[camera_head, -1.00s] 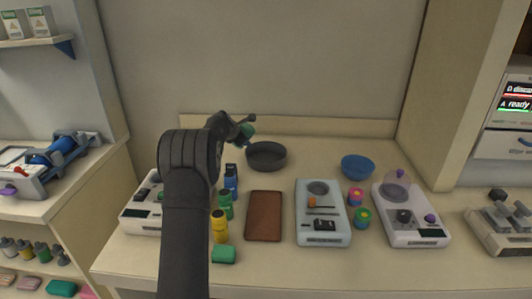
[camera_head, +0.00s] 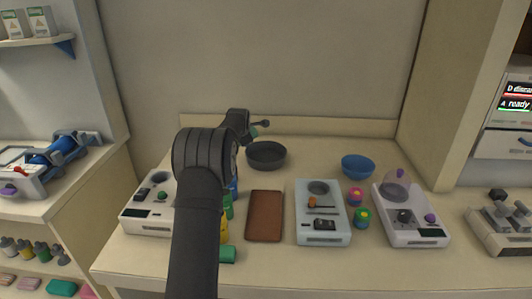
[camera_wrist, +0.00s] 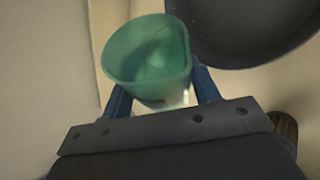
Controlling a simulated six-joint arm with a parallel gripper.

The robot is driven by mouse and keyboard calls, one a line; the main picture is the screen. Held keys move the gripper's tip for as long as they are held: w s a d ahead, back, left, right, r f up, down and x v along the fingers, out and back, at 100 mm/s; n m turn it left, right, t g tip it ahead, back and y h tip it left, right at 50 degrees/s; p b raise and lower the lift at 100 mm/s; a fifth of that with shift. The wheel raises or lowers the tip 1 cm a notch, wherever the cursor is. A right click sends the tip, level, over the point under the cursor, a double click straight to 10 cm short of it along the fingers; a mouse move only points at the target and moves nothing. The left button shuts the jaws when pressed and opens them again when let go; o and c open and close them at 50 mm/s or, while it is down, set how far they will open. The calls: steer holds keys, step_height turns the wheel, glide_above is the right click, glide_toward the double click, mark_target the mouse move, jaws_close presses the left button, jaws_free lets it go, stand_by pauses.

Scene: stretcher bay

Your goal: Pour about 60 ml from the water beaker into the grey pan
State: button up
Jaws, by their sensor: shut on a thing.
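My gripper (camera_wrist: 155,95) is shut on the green, see-through water beaker (camera_wrist: 148,60), with a finger on each side of it. In the head view a small green part of the beaker (camera_head: 254,132) shows behind my wrist, just behind and left of the grey pan. The dark grey pan (camera_head: 266,155) stands on the counter towards the back. In the wrist view the pan (camera_wrist: 240,35) is at the upper right, close beside the beaker's rim. I look into the beaker's mouth, but the water level and any stream cannot be made out.
A blue bowl (camera_head: 357,167) stands right of the pan. A brown mat (camera_head: 265,216) and a pale scale-like device (camera_head: 321,225) lie in front. Several bottles, partly hidden by my arm, stand left of the mat. A back ledge (camera_head: 320,126) runs along the wall.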

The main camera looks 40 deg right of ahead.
steer(key=shift+d+f+m+t+y, duration=0.1)
steer(key=shift+f+m+t+y, duration=0.2)
steer(key=shift+t+y, duration=0.15)
stand_by(0.5)
steer(key=shift+s+f+m+t+y+p, duration=0.1)
steer(key=shift+f+m+t+y+p, duration=0.1)
steer(key=shift+m+t+y+p, duration=0.25)
stand_by(0.8)
steer(key=shift+s+d+r+y+p, duration=0.2)
steer(key=shift+s+d+y+p, duration=0.1)
steer(key=shift+s+d+p, duration=0.15)
stand_by(0.6)
steer(key=shift+w, duration=0.15)
steer(key=shift+w+a+f, duration=0.15)
steer(key=shift+w+a, duration=0.2)
steer(key=shift+a, duration=0.1)
steer(key=shift+w+a+n+h, duration=0.15)
steer(key=shift+n+h, duration=0.1)
steer(key=shift+h, duration=0.25)
steer(key=shift+r+n+g+h, duration=0.3)
steer(key=shift+r+g+h, duration=0.1)
steer(key=shift+g, duration=0.2)
